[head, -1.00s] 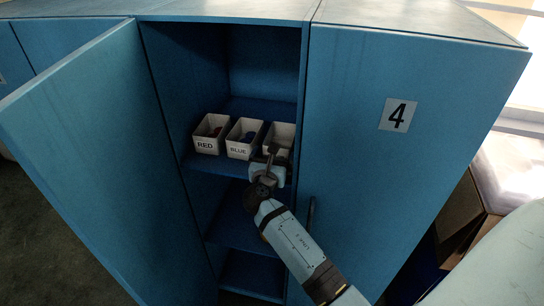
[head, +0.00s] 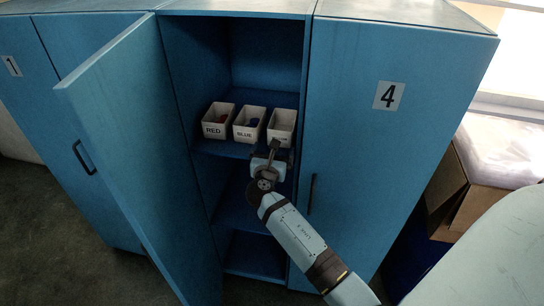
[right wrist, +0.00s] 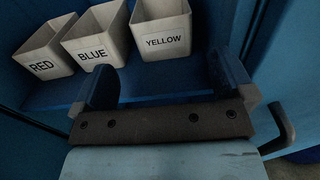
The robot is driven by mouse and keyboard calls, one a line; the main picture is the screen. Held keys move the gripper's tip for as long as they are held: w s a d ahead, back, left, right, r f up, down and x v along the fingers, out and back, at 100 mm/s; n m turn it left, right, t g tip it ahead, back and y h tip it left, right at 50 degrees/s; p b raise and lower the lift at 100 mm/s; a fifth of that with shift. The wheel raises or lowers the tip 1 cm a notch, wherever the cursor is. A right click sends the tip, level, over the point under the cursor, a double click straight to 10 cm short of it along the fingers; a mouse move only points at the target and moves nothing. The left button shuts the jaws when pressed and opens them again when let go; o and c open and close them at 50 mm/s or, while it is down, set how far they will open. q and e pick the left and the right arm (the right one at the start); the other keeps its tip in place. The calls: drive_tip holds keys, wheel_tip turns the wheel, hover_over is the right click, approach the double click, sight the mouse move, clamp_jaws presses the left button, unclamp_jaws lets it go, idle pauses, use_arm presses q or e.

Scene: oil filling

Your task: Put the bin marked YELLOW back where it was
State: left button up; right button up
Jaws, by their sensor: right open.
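The white bin marked YELLOW (head: 283,122) stands upright on the cabinet shelf, at the right end of a row of three bins. Its label reads clearly in the right wrist view (right wrist: 161,30); in the head view my gripper partly covers it. My right gripper (head: 275,150) is in front of and just below this bin. In the right wrist view its two fingers (right wrist: 168,80) are spread wide, with nothing between them, apart from the bin. My left gripper is not in view.
The BLUE bin (head: 248,122) and RED bin (head: 217,120) stand to the left on the same shelf (head: 218,148). An open cabinet door (head: 135,150) is on the left, and closed door 4 (head: 370,150) on the right. A cardboard box (head: 470,190) stands at the far right.

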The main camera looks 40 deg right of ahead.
drive_tip(key=s+a+f+m+y, duration=1.05)
drive_tip(key=s+f, duration=0.25)
drive_tip(key=f, duration=0.3)
drive_tip(key=s+a+f+m+g+y, duration=0.1)
drive_tip(key=s+a+f+m+y, duration=0.1)
drive_tip(key=s+a+m+y, duration=0.4)
drive_tip(key=s+a+m, duration=0.5)
drive_tip(key=s+m, duration=0.1)
drive_tip(key=s, duration=0.3)
drive_tip(key=shift+a+f+m, duration=0.15)
drive_tip(key=shift+f+m, duration=0.05)
drive_tip(key=shift+m, duration=0.15)
